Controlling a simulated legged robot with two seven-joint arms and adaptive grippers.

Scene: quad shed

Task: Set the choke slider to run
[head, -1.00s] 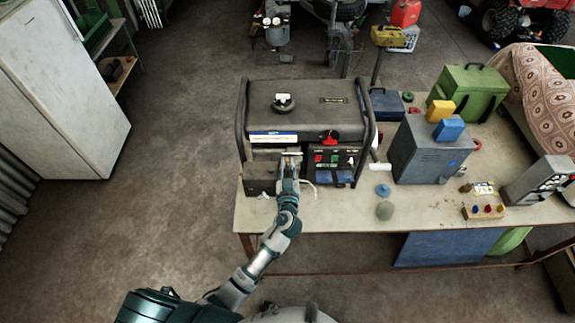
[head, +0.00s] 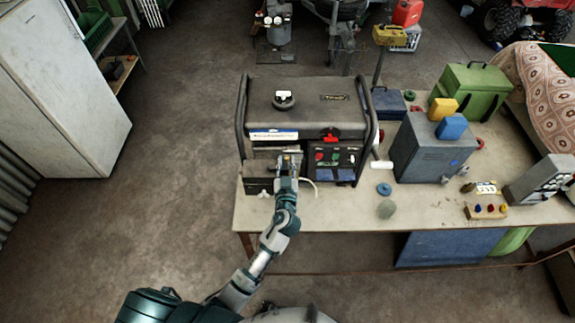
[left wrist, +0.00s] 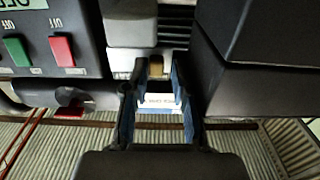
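The generator (head: 306,110) stands on the left end of the bench, its control face toward me. My left gripper (head: 290,160) is at the lower middle of that face and hides part of it. In the left wrist view the gripper (left wrist: 159,75) is open, with nothing clearly held between its fingers. A white label (left wrist: 160,102) with small upside-down print shows between them. A small tan tab (left wrist: 158,70), perhaps the choke slider, shows just past the fingertips. Whether a finger touches it I cannot tell. My right gripper is not in view.
A dark box-like block (left wrist: 265,50) flanks the other side. A grey metal box (head: 432,150) stands right of the generator on the bench (head: 340,212).

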